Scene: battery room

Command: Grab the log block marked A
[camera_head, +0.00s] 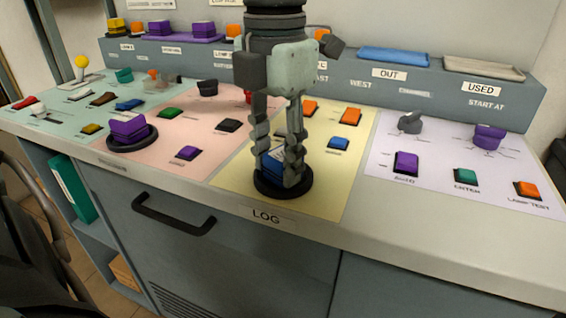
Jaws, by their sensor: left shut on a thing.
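My left gripper (283,180) reaches down from the top centre of the head view over the yellow panel (325,190). Its fingers are shut on a small block with blue and white faces (272,165), at the black round holder (258,188) above the LOG label (266,216). The fingers cover much of the block, and I cannot read a letter on it. I cannot tell whether the block still touches the holder. My right gripper is not in view.
A purple block (128,126) sits in another round holder on the pink panel. Several coloured buttons and knobs cover the console. A blue tray (393,56) labelled OUT and a grey tray (484,68) labelled USED stand on the back ledge. A drawer handle (172,218) sticks out in front.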

